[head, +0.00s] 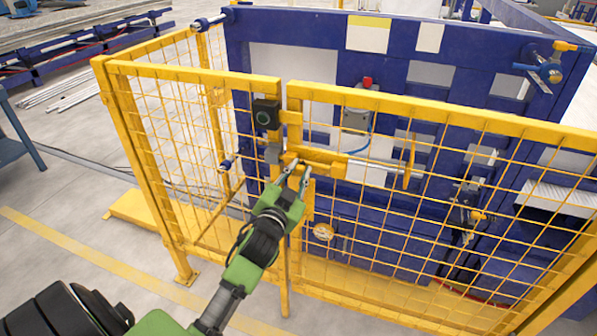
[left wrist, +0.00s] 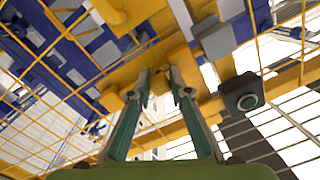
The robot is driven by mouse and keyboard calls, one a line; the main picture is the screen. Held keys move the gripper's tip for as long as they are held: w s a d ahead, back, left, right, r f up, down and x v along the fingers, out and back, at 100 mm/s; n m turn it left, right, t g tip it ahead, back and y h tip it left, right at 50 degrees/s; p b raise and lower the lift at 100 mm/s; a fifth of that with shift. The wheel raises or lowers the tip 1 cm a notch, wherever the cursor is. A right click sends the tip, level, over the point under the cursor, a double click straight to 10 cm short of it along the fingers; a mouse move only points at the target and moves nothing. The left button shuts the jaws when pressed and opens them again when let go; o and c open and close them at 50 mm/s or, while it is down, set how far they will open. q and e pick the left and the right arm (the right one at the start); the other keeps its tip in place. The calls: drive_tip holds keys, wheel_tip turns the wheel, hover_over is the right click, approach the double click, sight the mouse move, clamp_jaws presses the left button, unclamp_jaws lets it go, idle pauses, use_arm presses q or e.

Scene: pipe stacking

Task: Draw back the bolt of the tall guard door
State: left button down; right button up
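The tall guard door (head: 365,235) is a yellow frame with wire mesh, closed against the neighbouring yellow fence panel. Its bolt (head: 325,158) is a horizontal yellow piece at the meeting posts, with a silver rod running right to an upright yellow plate. My left gripper (head: 298,172) is at the bolt's left end, its two fingers apart. In the left wrist view the left gripper (left wrist: 160,72) points at yellow bolt parts, with a gap between the fingertips. I cannot tell whether the fingers touch the bolt. My right gripper is out of view.
A black box with a round ring (head: 267,113) sits on the post above the bolt; it also shows in the left wrist view (left wrist: 242,95). A large blue machine (head: 300,30) stands behind the mesh. The floor left of the fence is mostly clear.

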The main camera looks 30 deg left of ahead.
sight(325, 169)
use_arm(q)
drive_tip(key=d, duration=0.2)
drive_tip(key=w+d, duration=0.1)
drive_tip(key=d, duration=0.3)
drive_tip(key=shift+w, duration=0.25)
drive_tip(key=shift+a, duration=0.15)
drive_tip(key=c, duration=2)
unclamp_jaws()
drive_tip(key=shift+o, duration=0.8)
drive_tip(key=shift+d, duration=0.25)
drive_tip(key=shift+s+a, duration=0.1)
drive_tip(key=shift+s, duration=0.1)
drive_tip(key=shift+s+f, duration=0.1)
drive_tip(key=shift+s, duration=0.25)
drive_tip(key=v, duration=1.1)
drive_tip(key=shift+w, duration=0.1)
